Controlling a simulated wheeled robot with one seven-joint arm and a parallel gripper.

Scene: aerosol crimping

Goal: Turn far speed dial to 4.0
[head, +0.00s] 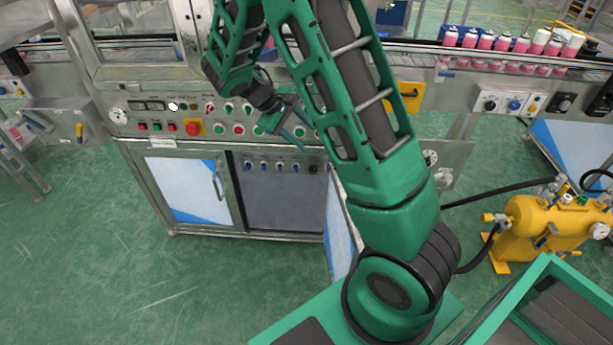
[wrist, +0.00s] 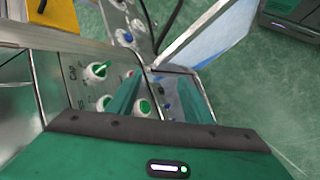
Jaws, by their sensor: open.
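The grey control panel (head: 150,116) in the head view carries rows of dials, buttons and knobs. Which one is the far speed dial I cannot tell. My gripper (head: 298,128) is in front of the panel's right part and hides some controls there. In the wrist view my gripper (wrist: 150,88) is open. A green and white dial (wrist: 97,71) lies left of the left finger, and a green control (wrist: 144,106) shows between the fingers. I see nothing held, and contact with the panel cannot be made out.
A row of blue knobs (head: 264,166) sits below the panel. A yellow tank (head: 540,225) stands at right. Pink and white cans (head: 486,41) line the conveyor behind. The green floor (head: 120,250) at front left is clear.

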